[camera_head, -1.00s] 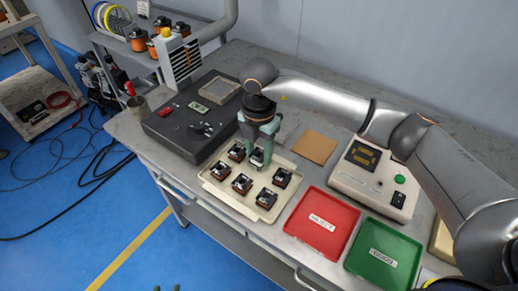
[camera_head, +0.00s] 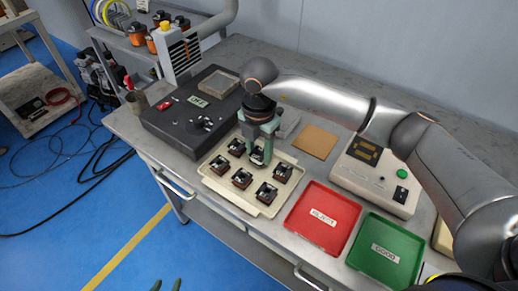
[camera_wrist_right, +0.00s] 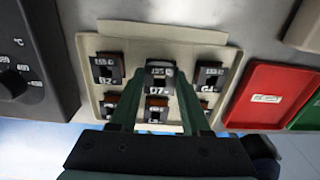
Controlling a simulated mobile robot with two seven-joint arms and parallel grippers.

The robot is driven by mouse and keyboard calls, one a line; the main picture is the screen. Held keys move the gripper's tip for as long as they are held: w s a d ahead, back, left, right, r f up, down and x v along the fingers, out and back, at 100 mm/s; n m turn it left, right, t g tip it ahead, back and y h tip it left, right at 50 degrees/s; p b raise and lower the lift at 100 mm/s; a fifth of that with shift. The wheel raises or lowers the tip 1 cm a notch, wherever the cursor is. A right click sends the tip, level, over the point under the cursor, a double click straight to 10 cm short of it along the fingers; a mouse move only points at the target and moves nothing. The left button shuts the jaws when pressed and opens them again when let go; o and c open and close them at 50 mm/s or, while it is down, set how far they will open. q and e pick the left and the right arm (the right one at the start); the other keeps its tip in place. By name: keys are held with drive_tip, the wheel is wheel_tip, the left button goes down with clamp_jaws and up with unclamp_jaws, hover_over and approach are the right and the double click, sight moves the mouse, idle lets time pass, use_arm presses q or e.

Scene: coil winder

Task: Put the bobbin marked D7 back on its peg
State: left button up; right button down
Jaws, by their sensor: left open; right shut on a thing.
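The bobbin marked D7 (camera_wrist_right: 158,74) is between my right gripper's fingertips in the wrist view, its label upright and readable. My right gripper (camera_wrist_right: 158,82) is shut on it, reaching down over the back row of the cream tray (camera_wrist_right: 88,45). In the head view, the right gripper (camera_head: 260,148) points down and the D7 bobbin (camera_head: 256,156) shows low between its fingers. Whether the bobbin's base sits fully on its peg is hidden. My left gripper (camera_head: 167,286) shows only its fingertips at the bottom edge, open and empty, away from the bench.
Neighbouring bobbins stand close on both sides (camera_wrist_right: 108,70) (camera_wrist_right: 209,77) and in the front row (camera_head: 242,178). A black winder (camera_head: 165,125) is left of the tray. A red tray (camera_head: 322,218), a green tray (camera_head: 385,250) and a tester (camera_head: 375,175) are to the right.

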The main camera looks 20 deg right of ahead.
drive_tip(key=shift+f+b, duration=0.4)
drive_tip(key=shift+f, duration=0.3)
drive_tip(key=shift+c, duration=1.4)
unclamp_jaws()
wheel_tip(320, 180, up, 13)
drive_tip(key=shift+f, duration=0.2)
